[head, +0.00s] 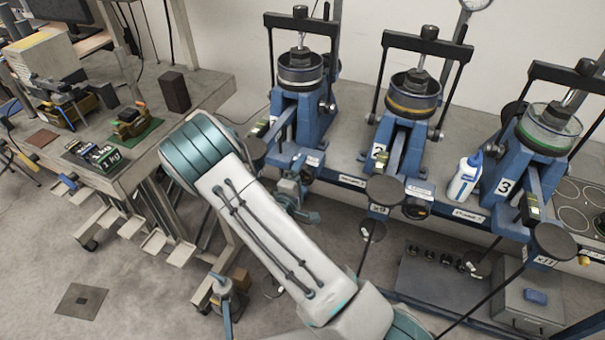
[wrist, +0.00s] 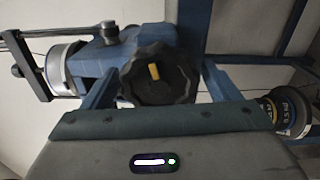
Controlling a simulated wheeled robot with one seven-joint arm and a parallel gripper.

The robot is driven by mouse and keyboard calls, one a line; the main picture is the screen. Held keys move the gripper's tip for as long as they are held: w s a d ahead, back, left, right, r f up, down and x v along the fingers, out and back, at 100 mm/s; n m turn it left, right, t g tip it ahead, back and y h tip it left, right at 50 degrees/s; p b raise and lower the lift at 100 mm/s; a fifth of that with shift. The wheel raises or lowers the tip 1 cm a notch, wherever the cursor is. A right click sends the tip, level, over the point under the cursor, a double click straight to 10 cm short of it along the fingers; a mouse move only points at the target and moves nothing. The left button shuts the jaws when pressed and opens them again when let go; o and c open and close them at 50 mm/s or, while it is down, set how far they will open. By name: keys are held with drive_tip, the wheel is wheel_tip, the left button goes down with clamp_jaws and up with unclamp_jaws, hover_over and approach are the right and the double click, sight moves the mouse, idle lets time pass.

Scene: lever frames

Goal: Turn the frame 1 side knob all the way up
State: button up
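Frame 1 (head: 283,112) is the leftmost of three blue lever frames on the bench in the head view. Its side knob (wrist: 178,86) is black and scalloped, with a yellow mark standing nearly upright in the wrist view. My gripper (wrist: 160,68) faces the knob, its two bluish fingers on either side of it. The fingers are open, and they look apart from the knob's rim; contact is hard to tell. In the head view, what seems to be my wrist (head: 290,192) is low beside frame 1. The knob and fingertips cannot be made out there.
Frame 2 (head: 402,128) and frame 3 (head: 540,150) stand to the right, with a white bottle (head: 463,182) between them. Round black plates (head: 384,190) jut out at the bench front. A cluttered side table (head: 190,95) is at left.

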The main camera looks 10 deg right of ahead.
drive_tip(key=shift+s, duration=0.1)
drive_tip(key=shift+b+v, duration=0.75)
drive_tip(key=shift+v, duration=2.2)
